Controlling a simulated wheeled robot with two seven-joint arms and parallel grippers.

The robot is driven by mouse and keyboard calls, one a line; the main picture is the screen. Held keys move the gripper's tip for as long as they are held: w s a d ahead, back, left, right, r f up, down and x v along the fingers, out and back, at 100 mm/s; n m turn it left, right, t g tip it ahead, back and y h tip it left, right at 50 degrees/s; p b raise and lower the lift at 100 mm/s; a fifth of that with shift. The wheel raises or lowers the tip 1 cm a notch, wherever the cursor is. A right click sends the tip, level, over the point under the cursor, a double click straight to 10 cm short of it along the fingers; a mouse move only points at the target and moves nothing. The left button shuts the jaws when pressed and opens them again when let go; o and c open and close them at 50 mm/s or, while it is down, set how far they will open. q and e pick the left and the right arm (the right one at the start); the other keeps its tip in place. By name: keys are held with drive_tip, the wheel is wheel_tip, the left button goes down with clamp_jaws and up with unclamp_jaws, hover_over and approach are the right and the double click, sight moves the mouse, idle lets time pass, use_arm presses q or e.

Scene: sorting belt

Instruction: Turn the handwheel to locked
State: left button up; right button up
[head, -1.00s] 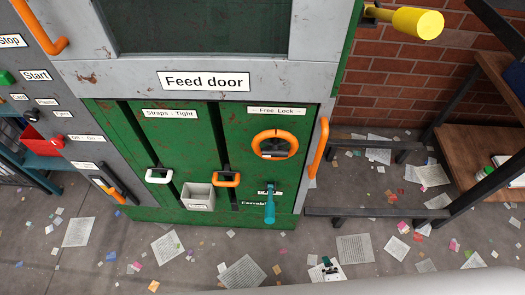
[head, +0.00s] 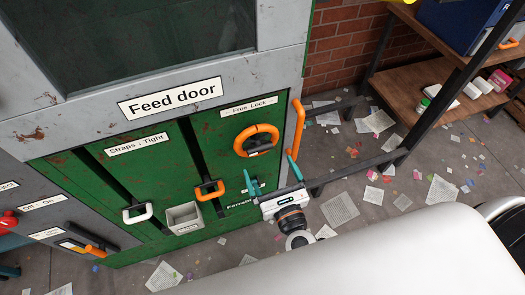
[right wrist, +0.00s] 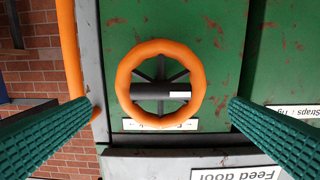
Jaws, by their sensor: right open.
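The orange handwheel (head: 240,146) is on the green feed-door panel (head: 222,128), below a "Free – Lock" label (head: 247,107). In the right wrist view the whole handwheel (right wrist: 124,86) shows face-on, with dark spokes and a dark hub bar bearing a pale tag toward the right. My right gripper (head: 271,179) is in front of the panel, just below the wheel in the head view. Its green fingers are spread wide, either side of the wheel in the wrist view (right wrist: 155,110), apparently not touching it. My left gripper is in neither view.
An orange vertical door handle (head: 298,128) is close to the right of the wheel. A white strap handle (head: 138,219), an orange strap handle (head: 209,196) and a small grey bin (head: 184,223) are to the lower left. A wooden shelf (head: 432,100) stands at right. Paper litters the floor.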

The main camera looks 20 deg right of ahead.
sight(255, 138)
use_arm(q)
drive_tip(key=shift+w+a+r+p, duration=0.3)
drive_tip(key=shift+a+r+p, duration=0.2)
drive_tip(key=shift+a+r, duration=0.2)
use_arm(e)
drive_tip(key=w, duration=0.5)
drive_tip(key=shift+w+a, duration=0.15)
drive_tip(key=shift+w, duration=0.1)
drive_tip(key=c, duration=0.9)
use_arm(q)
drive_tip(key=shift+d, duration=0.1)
use_arm(e)
drive_tip(key=shift+o, duration=0.2)
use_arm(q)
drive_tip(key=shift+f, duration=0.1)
